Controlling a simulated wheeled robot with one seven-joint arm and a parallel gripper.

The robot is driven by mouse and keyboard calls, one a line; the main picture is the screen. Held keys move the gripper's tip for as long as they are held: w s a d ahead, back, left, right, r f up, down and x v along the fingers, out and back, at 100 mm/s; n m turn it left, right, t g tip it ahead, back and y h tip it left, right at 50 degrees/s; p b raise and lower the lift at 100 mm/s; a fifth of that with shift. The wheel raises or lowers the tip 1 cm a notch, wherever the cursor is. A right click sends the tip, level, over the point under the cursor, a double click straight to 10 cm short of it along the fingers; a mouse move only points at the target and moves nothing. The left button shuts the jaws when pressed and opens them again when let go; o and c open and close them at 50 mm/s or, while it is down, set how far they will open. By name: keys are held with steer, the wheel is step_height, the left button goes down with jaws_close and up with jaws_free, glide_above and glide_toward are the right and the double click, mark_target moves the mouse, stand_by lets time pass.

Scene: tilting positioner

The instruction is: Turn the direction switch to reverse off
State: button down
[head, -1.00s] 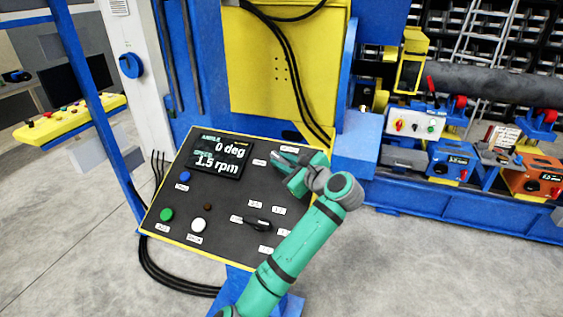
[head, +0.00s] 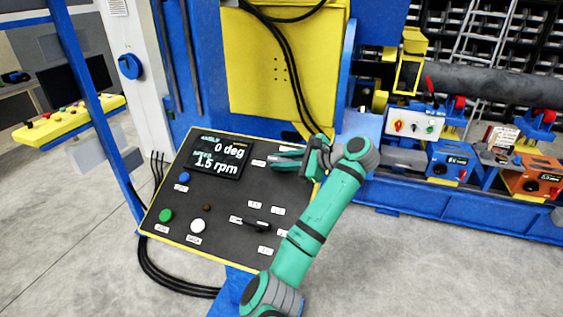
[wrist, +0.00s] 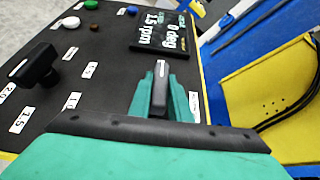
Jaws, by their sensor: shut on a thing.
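The direction switch (wrist: 160,88) is a black lever knob with a white line on its end, on a dark sloping control panel (head: 222,232). In the wrist view my gripper (wrist: 163,92) has its green fingers on both sides of the knob, shut on it. In the head view my gripper (head: 284,161) is at the panel's upper right and hides the switch. The knob's white line points toward the display side in the wrist view. Small white labels stand around it, too small to read.
The display (head: 220,157) reads 0 deg and 1.5 rpm. A second black knob (head: 257,224) sits lower on the panel, with blue (head: 185,176), green (head: 166,215) and white (head: 198,225) buttons to its left. A yellow plate (head: 280,75) with black cables stands behind.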

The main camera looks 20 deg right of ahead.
steer(key=shift+f, duration=0.45)
steer(key=c, duration=1.6)
jaws_free()
steer(key=shift+d, duration=0.1)
steer(key=shift+c, duration=0.2)
steer(key=shift+r, duration=0.2)
steer(key=v, duration=1)
steer(key=shift+s+d, duration=0.15)
steer(key=shift+s, duration=0.1)
steer(key=shift+d, duration=0.1)
